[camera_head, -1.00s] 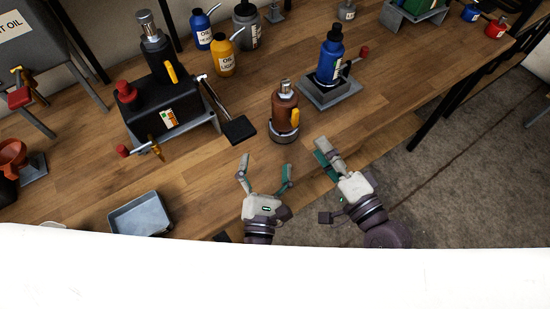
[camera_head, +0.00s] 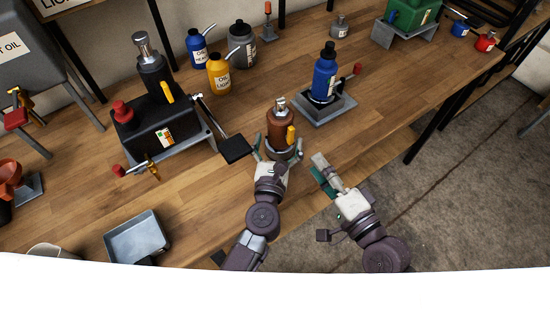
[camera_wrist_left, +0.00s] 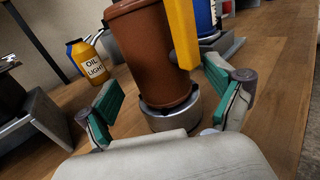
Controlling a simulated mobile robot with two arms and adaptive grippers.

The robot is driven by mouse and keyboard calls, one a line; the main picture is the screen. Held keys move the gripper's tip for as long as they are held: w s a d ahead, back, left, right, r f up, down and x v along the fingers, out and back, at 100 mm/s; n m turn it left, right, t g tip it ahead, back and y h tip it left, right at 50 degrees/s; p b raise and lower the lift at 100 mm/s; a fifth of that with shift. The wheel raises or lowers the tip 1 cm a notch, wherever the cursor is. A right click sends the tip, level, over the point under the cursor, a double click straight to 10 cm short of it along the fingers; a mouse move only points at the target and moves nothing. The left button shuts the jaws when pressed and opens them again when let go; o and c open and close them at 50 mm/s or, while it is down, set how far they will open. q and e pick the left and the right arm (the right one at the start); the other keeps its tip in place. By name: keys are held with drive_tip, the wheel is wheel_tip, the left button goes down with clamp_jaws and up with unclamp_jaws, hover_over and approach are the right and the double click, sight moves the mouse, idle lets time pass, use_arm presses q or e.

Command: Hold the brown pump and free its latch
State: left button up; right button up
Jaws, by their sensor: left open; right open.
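The brown pump (camera_head: 280,128) stands upright on the wooden table, with a silver top and a yellow latch (camera_head: 291,135) on its right side. In the left wrist view the pump (camera_wrist_left: 150,55) rises from a silver base, and the yellow latch (camera_wrist_left: 182,32) hangs on its right. My left gripper (camera_head: 278,152) is open, its fingers on either side of the pump's lower part; the left wrist view shows gaps between the green pads and the pump. My right gripper (camera_head: 323,172) is to the right of the pump, near the table's front edge, apart from it.
A blue pump (camera_head: 325,75) on a grey stand is behind and right. A black machine with a pedal (camera_head: 236,148) is to the left. A yellow oil bottle (camera_head: 219,75) stands behind. A grey tray (camera_head: 137,240) lies front left.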

sight(280, 131)
use_arm(q)
drive_tip(key=shift+w+d, duration=0.15)
drive_tip(key=shift+w, duration=0.75)
drive_tip(key=shift+w+d, duration=0.1)
drive_tip(key=shift+w, duration=0.8)
